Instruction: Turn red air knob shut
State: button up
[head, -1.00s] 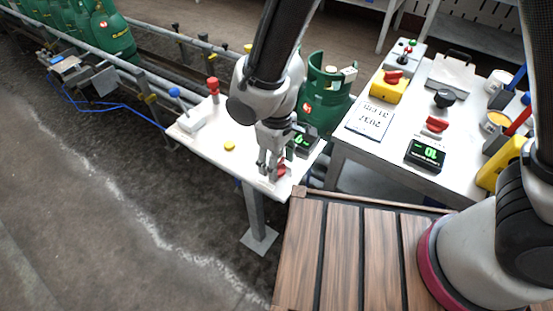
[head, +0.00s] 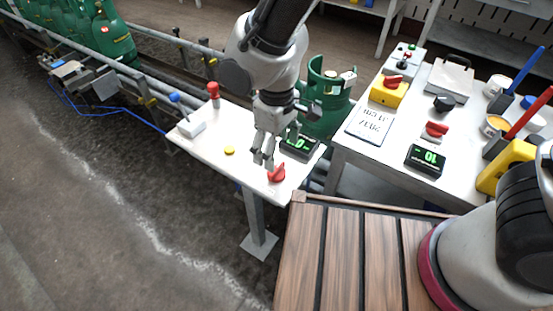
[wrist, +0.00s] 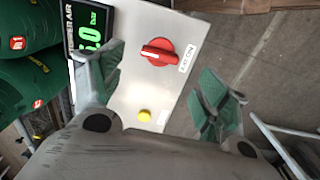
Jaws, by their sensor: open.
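The red air knob (head: 277,174) sits on the near right corner of the white panel table (head: 235,135). In the wrist view the red knob (wrist: 158,51) shows whole, its grip bar lying nearly crosswise, with a small white label beside it. My gripper (head: 263,160) is open and empty, pointing down just above and left of the knob, apart from it. In the wrist view the spread fingers of my gripper (wrist: 160,88) stand on either side below the knob. A pressure display (head: 299,144) with green digits stands beside the knob; in the wrist view it reads bar.
A second table (head: 380,160) at right holds another red knob (head: 436,130) and display.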

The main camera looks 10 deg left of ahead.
notch_tip(320, 180, up, 5)
jog(key=shift+r, duration=0.15)
dwell(0.4)
jog(key=w+d+r+m, duration=0.25)
jog(key=d+r, duration=0.25)
jog(key=d, duration=0.7)
jog(key=w+d+r+m, duration=0.25)
jog(key=d+r, duration=0.25)
jog(key=d, duration=0.8)
jog(key=s+d+r+m+t, duration=0.2)
jog(key=d+r+m, duration=0.2)
jog(key=d, duration=0.6)
jog(key=s+d+r+m+t, duration=0.2)
jog(key=s+d+r+m, duration=0.1)
jog(key=d, duration=0.7)
jog(key=shift+s+r+m, duration=0.15)
jog(key=shift+r+m, duration=0.35)
jog(key=shift+m, duration=0.2)
jog(key=shift+a, duration=0.1)
